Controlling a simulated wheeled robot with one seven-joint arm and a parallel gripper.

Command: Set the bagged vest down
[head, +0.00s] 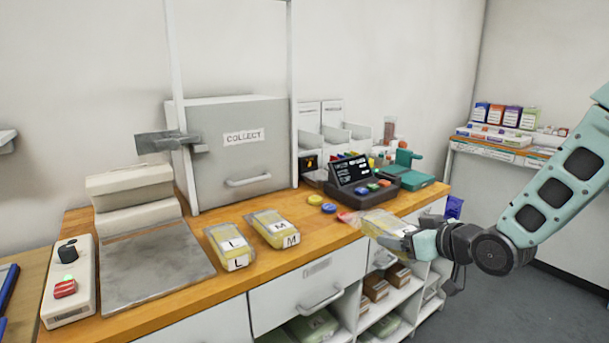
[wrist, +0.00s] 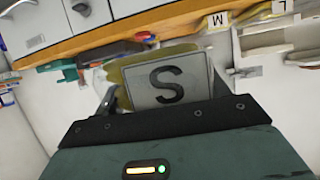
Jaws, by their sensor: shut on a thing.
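A yellow vest in a clear bag (head: 383,226) is held in my gripper (head: 410,238), above the front edge of the wooden counter (head: 340,238), right of centre. In the wrist view the bagged vest (wrist: 168,85) shows a white label with a black S. My gripper (wrist: 165,112) is shut on it; the fingertips are largely hidden by the bag and the gripper body. Two more bagged yellow vests lie flat on the counter, one labelled L (head: 230,246) and one labelled M (head: 273,228).
A grey COLLECT cabinet (head: 237,150) stands behind the vests. A dark console with coloured buttons (head: 362,184) and loose yellow and blue discs (head: 322,204) are at the right. A grey metal plate (head: 155,265) and a switch box (head: 68,284) are at the left. Bare wood shows around the vests.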

